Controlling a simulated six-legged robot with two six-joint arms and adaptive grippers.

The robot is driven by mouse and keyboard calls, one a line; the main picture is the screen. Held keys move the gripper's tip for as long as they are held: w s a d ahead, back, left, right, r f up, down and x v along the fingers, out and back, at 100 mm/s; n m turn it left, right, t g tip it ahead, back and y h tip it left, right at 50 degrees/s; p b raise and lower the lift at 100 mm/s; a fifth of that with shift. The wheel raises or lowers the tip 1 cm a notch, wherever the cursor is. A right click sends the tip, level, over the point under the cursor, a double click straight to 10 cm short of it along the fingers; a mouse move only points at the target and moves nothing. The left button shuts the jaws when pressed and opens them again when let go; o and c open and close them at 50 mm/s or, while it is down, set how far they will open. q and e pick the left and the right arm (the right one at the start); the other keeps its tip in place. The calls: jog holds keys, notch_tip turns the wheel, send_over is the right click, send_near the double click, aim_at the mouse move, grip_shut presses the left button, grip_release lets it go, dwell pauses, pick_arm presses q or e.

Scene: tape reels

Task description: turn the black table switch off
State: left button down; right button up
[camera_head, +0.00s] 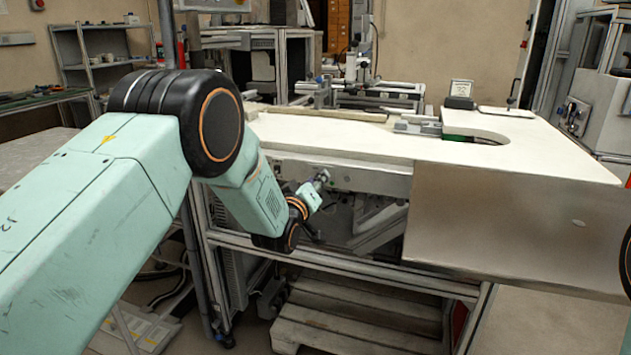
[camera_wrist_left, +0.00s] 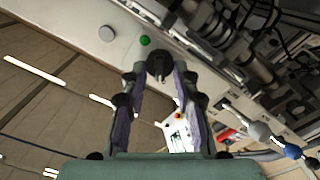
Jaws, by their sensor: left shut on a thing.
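The black table switch (camera_wrist_left: 158,62) is a round dark knob on the pale metal front panel, seen in the left wrist view between my fingertips. My left gripper (camera_wrist_left: 159,74) has its two fingers closed in on the switch from both sides, shut on it. In the head view my left gripper (camera_head: 323,178) reaches the panel under the table's front edge; the switch is hidden there by the gripper. The knob's exact turn angle is hard to tell. My right gripper is not in view.
A green button (camera_wrist_left: 145,40) and a round silver button (camera_wrist_left: 107,33) sit beside the switch on the panel. The white tabletop (camera_head: 340,137) overhangs just above my left gripper. A wooden pallet (camera_head: 350,330) lies on the floor under the table frame.

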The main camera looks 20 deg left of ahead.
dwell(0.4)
pick_arm(q)
jog(key=c, duration=1)
grip_release()
jog(key=s, duration=1.2)
jog(key=shift+a, duration=0.2)
